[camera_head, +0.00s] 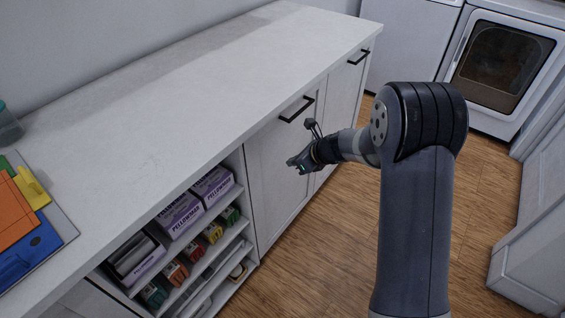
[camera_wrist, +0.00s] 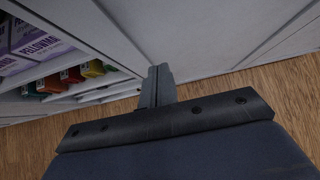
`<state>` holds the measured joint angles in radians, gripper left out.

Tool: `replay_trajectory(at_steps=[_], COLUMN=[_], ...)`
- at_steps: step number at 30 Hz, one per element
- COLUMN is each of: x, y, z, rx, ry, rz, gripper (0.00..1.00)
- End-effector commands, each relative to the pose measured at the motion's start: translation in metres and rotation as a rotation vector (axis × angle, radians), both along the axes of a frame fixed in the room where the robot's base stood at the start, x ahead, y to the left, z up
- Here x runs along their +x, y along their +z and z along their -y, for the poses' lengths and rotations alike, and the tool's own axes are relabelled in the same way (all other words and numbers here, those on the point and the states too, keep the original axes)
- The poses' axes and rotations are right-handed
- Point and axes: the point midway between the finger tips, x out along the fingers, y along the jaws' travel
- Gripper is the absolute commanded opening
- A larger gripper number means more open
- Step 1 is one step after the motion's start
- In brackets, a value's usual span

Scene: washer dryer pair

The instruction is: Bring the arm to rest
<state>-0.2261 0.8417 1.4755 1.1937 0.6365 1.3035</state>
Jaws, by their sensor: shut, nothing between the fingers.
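My gripper (camera_head: 299,163) is at the end of my arm, in front of the white cabinet door (camera_head: 275,180) and a little right of the open shelves. Its fingers are together and empty. In the wrist view my gripper (camera_wrist: 158,72) shows its shut fingers pointing along the cabinet front, with wood floor on both sides. My arm (camera_head: 412,230) rises from the bottom right of the head view, bends at the elbow and reaches left toward the cabinet. I cannot tell the exact gap between the fingers and the door.
The white countertop (camera_head: 180,105) runs above the cabinet, with coloured boards (camera_head: 30,225) at its left end. Open shelves (camera_head: 240,225) hold boxes and small packages. A dryer (camera_head: 500,65) stands at the back right. Wood floor (camera_head: 330,255) is clear around my arm.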

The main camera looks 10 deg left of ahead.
Motion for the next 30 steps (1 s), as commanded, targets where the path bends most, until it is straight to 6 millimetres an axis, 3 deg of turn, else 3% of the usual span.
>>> replay_trajectory(at_steps=[3,11,23,30], x=[-0.007,-0.017,-0.018,-0.012], y=[0.019,0.038,0.038,0.022], z=[0.017,0.035,0.037,0.022], rx=[0.000,-0.001,-0.002,-0.001], ry=[-0.003,-0.001,-0.001,0.002], rz=[0.002,-0.002,-0.003,-0.004], gripper=[0.00,0.00,0.00,0.00])
